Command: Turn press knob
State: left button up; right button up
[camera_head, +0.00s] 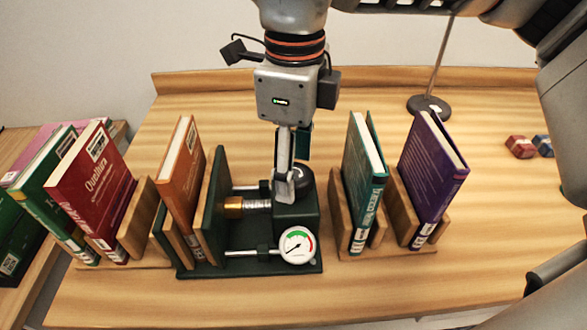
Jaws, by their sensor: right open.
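The dark green press (245,266) stands near the middle of the table. It has an upright green plate (214,205) on its left, a brass-ended screw (246,207) and a block on its right. A round black knob (305,184) sits on top of the block. My right gripper (292,186) points down over the block and is open. Its near finger reaches down at the knob's left side. The other finger is mostly hidden behind it, and I cannot tell whether either touches the knob. My left gripper is not in view.
A round gauge (298,245) is on the press front. An orange book (181,178) stands left of the plate. Teal (367,185) and purple (430,170) books stand in wooden holders at right. A lamp base (428,105) and small red block (520,147) are farther right.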

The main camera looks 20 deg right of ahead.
jog(key=shift+f, duration=0.65)
jog(key=c, duration=1.1)
